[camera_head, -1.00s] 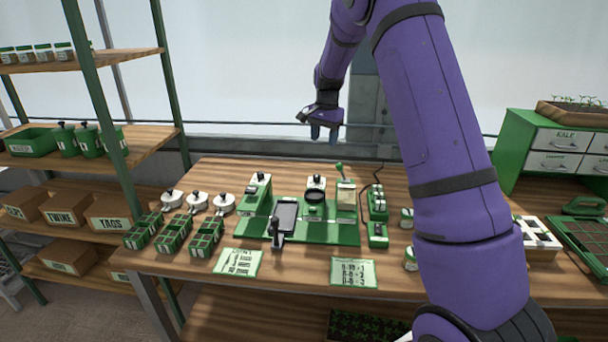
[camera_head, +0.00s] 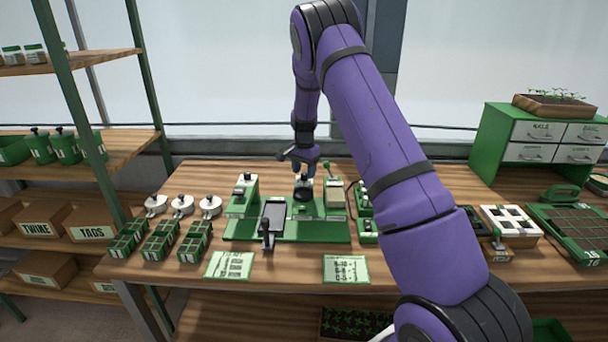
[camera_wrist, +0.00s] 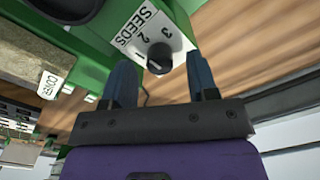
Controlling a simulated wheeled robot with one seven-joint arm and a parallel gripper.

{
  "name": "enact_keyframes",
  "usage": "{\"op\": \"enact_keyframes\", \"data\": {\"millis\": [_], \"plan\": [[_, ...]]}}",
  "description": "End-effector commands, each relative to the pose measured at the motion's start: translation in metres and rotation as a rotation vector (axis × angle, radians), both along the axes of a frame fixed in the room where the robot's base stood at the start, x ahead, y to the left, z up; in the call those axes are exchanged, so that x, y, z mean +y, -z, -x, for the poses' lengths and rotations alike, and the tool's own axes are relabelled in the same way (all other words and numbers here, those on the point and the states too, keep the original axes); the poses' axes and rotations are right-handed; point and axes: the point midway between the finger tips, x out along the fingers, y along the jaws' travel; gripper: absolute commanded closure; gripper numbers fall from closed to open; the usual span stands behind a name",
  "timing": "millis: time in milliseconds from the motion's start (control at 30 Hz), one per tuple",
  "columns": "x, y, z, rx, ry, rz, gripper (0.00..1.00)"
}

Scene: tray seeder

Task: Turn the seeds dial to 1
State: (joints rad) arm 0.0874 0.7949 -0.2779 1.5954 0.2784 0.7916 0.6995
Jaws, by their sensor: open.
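The seeds dial (camera_wrist: 159,57) is a black round knob on a white plate marked SEEDS (camera_wrist: 128,30) with the numbers 3, 2 and 1, on the green seeder. A small light mark shows on the knob, but I cannot tell surely which number it points at. My gripper (camera_wrist: 161,72) is open, with one blue finger on each side of the knob in the wrist view; I see no clear contact. In the head view my gripper (camera_head: 303,168) is low over the back of the seeder (camera_head: 240,228), partly covering the dial plate.
A part labelled COVER (camera_wrist: 50,82) is beside the dial in the wrist view. In the head view, a clear hopper (camera_head: 336,194) stands right of the dial and a green post unit (camera_head: 242,190) left. Two cards (camera_head: 345,269) lie in front. Seed trays (camera_head: 160,240) are at the left.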

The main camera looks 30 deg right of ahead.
Motion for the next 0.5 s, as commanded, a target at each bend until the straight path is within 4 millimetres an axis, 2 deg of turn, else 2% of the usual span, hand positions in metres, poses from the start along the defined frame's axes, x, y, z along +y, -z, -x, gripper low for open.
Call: {"op": "enact_keyframes", "data": {"millis": [200, 467, 500], "plan": [[0.000, 0.015, 0.000, 0.000, 0.000, 0.000, 0.46], [0.000, 0.016, 0.000, -0.001, 0.000, 0.000, 0.46], [0.000, 0.016, 0.000, -0.001, 0.000, 0.000, 0.49]]}}
